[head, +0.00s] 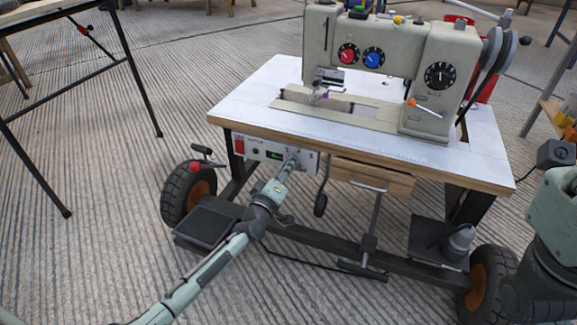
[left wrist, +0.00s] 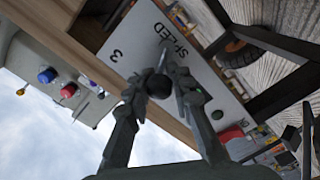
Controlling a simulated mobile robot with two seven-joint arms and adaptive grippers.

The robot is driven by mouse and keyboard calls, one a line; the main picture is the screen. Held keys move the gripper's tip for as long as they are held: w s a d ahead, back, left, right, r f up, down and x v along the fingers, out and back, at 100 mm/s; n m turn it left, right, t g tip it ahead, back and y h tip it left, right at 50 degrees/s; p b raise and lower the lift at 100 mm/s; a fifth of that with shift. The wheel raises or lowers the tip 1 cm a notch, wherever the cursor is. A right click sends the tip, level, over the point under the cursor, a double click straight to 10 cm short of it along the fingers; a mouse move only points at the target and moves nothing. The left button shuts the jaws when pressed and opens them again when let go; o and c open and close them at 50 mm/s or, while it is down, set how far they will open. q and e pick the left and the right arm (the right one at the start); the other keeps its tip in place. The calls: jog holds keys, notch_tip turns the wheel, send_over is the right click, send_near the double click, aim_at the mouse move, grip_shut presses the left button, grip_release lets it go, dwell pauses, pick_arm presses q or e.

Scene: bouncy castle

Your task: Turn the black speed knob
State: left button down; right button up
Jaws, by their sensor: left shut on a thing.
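The black speed knob (left wrist: 159,86) is on a pale control panel with the printed word SPEED and a 3. The panel (head: 246,146) hangs under the front left edge of the sewing table in the head view. My left gripper (left wrist: 166,78) has its fingers on both sides of the knob and is shut on it. In the head view, my left gripper (head: 291,160) reaches the panel's right end and hides the knob. The knob's pointer mark cannot be made out. Part of my right arm shows at the right edge, but its gripper does not.
A beige sewing machine (head: 425,75) with red and blue dials stands on the white tabletop (head: 245,95). A red switch (head: 239,146) is at the panel's left end. A wooden drawer (head: 372,177) is right of the panel. Wheels (head: 186,193) and pedals are below.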

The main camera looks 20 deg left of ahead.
pick_arm(q)
jog(key=shift+d, duration=0.1)
jog(key=c, duration=1.3)
grip_release()
jog(key=shift+s, duration=0.1)
jog(key=s, duration=1.2)
jog(key=shift+a, duration=0.3)
